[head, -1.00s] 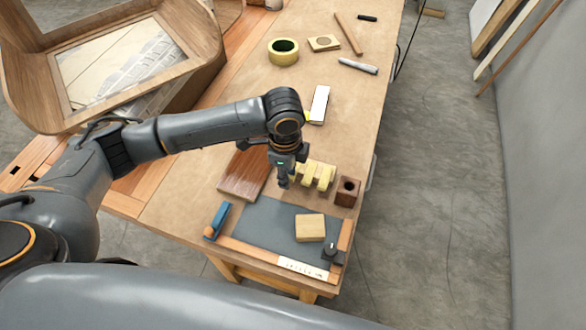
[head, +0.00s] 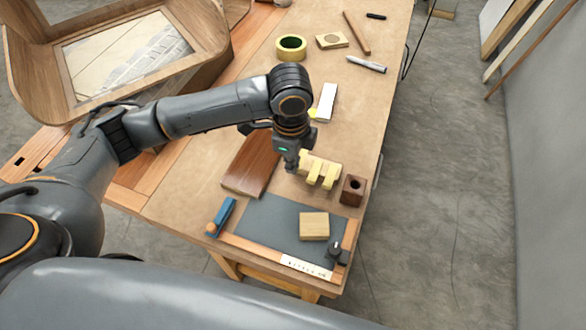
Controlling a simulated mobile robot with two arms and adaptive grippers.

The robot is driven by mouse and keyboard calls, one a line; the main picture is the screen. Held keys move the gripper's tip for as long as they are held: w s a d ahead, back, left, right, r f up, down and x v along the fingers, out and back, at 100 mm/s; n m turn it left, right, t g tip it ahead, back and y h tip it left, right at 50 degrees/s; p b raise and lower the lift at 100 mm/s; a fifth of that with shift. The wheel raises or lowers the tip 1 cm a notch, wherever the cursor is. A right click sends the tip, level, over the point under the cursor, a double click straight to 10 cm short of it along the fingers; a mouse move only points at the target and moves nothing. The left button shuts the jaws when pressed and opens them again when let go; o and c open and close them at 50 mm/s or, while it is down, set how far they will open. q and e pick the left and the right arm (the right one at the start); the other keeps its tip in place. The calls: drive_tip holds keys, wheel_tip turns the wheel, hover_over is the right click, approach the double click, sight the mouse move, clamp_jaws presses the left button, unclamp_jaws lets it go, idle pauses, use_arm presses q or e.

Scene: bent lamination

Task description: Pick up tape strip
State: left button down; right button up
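Several pale yellow tape strips (head: 329,181) hang over the near side of a small light wooden block (head: 321,162) on the workbench. My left gripper (head: 291,168) points down just left of this block, and its fingers look close together. I cannot tell whether they touch a strip or hold anything. The arm and gripper hide the block's left end. A roll of yellow-green tape (head: 291,47) lies at the far part of the bench. My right gripper is not in view.
A dark wooden block with a hole (head: 353,190) stands right of the strips. A brown board (head: 251,165) lies left. A grey mat (head: 272,222) bears a light wood block (head: 314,227). A blue tool (head: 221,217) and white piece (head: 327,102) lie nearby.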

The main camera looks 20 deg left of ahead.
use_arm(q)
drive_tip(key=s+d+r+p, duration=0.2)
drive_tip(key=s+r+p, duration=0.3)
drive_tip(key=s+r, duration=0.8)
drive_tip(key=shift+s+d+r, duration=0.2)
drive_tip(key=shift+r, duration=0.25)
idle(0.9)
drive_tip(key=shift+a, duration=0.1)
idle(0.4)
